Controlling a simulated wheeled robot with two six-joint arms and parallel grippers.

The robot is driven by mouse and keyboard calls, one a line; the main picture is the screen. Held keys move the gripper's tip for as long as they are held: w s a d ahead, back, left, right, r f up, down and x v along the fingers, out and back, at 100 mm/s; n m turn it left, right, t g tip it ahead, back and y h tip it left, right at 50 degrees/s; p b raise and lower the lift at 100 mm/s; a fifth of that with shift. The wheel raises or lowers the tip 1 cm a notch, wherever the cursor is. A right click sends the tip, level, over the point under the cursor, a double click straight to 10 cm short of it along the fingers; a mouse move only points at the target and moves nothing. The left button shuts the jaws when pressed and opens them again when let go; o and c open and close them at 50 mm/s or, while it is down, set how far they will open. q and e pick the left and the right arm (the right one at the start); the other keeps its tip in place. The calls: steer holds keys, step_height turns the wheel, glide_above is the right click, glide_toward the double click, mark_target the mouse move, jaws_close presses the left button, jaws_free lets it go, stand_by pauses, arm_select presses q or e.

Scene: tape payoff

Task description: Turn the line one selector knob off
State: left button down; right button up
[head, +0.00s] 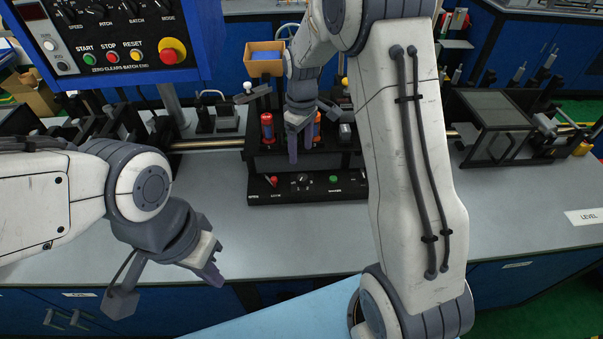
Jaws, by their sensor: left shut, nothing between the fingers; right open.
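A black selector knob (304,179) sits in the middle of the low black control box (262,199) at the centre of the bench. I cannot read its label or setting. My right gripper (300,158) points down just above and behind that knob, fingers apart, with nothing visible between them. I cannot tell whether a finger touches the box. My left gripper (215,272) is shut and empty, low in front of the bench edge, well away from the knob.
Red (267,128) and orange (317,127) cylinders stand behind. A blue panel (125,45) with buttons and a red emergency stop (171,52) rises upper left. Bare bench lies left of the box.

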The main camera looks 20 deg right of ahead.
mark_target(302, 177)
steer(key=f+p, duration=0.1)
steer(key=f, duration=0.4)
steer(key=f+p, duration=0.1)
steer(key=f, duration=0.4)
steer(key=shift+d+f, duration=0.2)
steer(key=shift+f, duration=0.15)
jaws_close()
